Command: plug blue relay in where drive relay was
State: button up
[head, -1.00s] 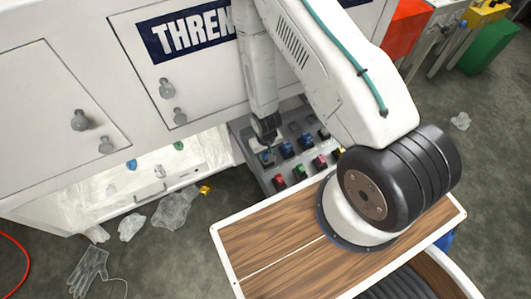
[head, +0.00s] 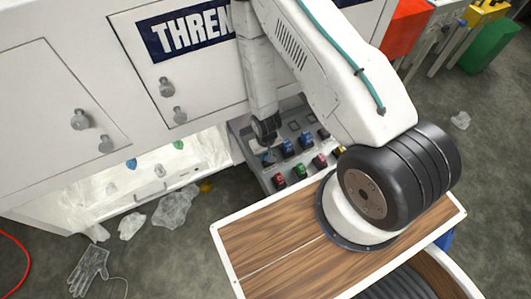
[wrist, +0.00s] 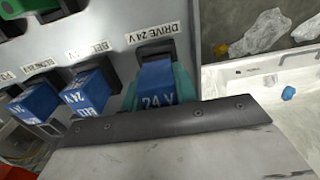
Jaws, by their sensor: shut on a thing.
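My gripper (head: 267,155) is over the near left corner of the grey relay panel (head: 250,157). In the wrist view it is shut on a blue relay (wrist: 158,84) marked 24 V, with teal finger pads on its sides. The relay is at the dark socket (wrist: 155,52) under the DRIVE 24 V label (wrist: 154,32). The socket's contacts are hidden, so I cannot tell how deep the relay sits. Other blue relays stand beside it, one under a BELT label (wrist: 88,92) and one farther left (wrist: 36,102).
A white cabinet (head: 195,85) rises behind. A wood-topped deck (head: 275,240) lies in front. Clear plastic bags (head: 175,206) and a glove (head: 88,270) litter the floor.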

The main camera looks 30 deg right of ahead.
jog(key=o, duration=1.2)
jog(key=shift+f, duration=0.1)
jog(key=shift+c, duration=0.2)
jog(key=shift+r, duration=3.9)
jog(key=shift+s, duration=0.1)
